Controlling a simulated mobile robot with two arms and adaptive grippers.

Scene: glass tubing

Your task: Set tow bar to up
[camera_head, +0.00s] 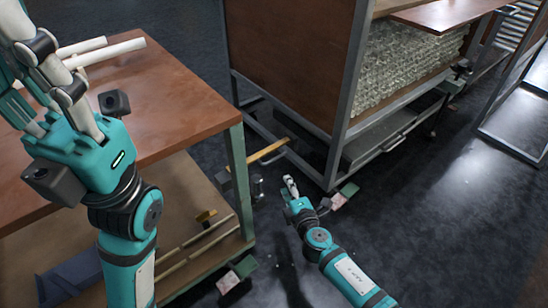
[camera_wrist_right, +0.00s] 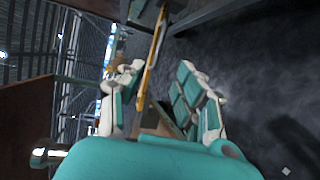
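The tow bar appears to be the yellow bar (camera_head: 268,151) low beside the cart's (camera_head: 290,50) bottom frame, sloping down to the left in the head view. In the right wrist view the yellow bar (camera_wrist_right: 153,60) runs upward between the finger directions. My right gripper (camera_head: 291,184) is just in front of and below the bar in the head view. Its fingers (camera_wrist_right: 160,92) are spread apart, with no clear contact on the bar. My left gripper (camera_head: 45,60) is raised over the wooden table at the far left; its finger opening is unclear.
A wooden workbench (camera_head: 150,85) with a green leg stands on the left, carrying white tubes (camera_head: 105,50). The cart holds stacked glass tubing (camera_head: 405,60). Green-and-pink caster parts (camera_head: 340,197) sit close to my right gripper. Dark floor (camera_head: 450,220) is clear on the right.

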